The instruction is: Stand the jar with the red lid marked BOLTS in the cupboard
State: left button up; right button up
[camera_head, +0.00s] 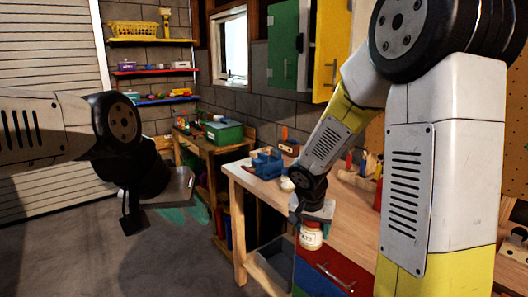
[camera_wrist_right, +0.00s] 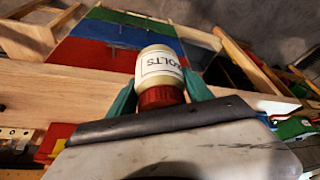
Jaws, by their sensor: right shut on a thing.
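The jar (camera_head: 311,240) has a pale body with a label and a red lid; the wrist view shows BOLTS on its label (camera_wrist_right: 159,66). My right gripper (camera_head: 312,219) is shut on the jar at its red lid (camera_wrist_right: 161,97), with a teal finger on each side. The jar hangs below the gripper at the bench's front edge, by the drawers. A wall cupboard with a green door (camera_head: 284,55) and a yellow door (camera_head: 327,60) is above the bench; its inside is mostly hidden. My left gripper (camera_head: 184,216) is empty over the floor, its teal fingers apart.
The wooden bench (camera_head: 262,186) carries a blue vise (camera_head: 266,161) and other tools. Red, blue and green drawers (camera_head: 325,274) are under it. A second bench with a green toolbox (camera_head: 224,132) stands behind. Grey floor (camera_head: 180,262) is open at left. My right arm hides part of the bench.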

notch_tip(320, 180, down, 10)
jog(key=w+d+n+y, duration=0.1)
jog(key=w+d+n, duration=0.1)
jog(key=n, duration=0.2)
jog(key=shift+f+n+y, duration=0.2)
jog(key=shift+n+y, duration=0.2)
jog(key=shift+s, duration=0.15)
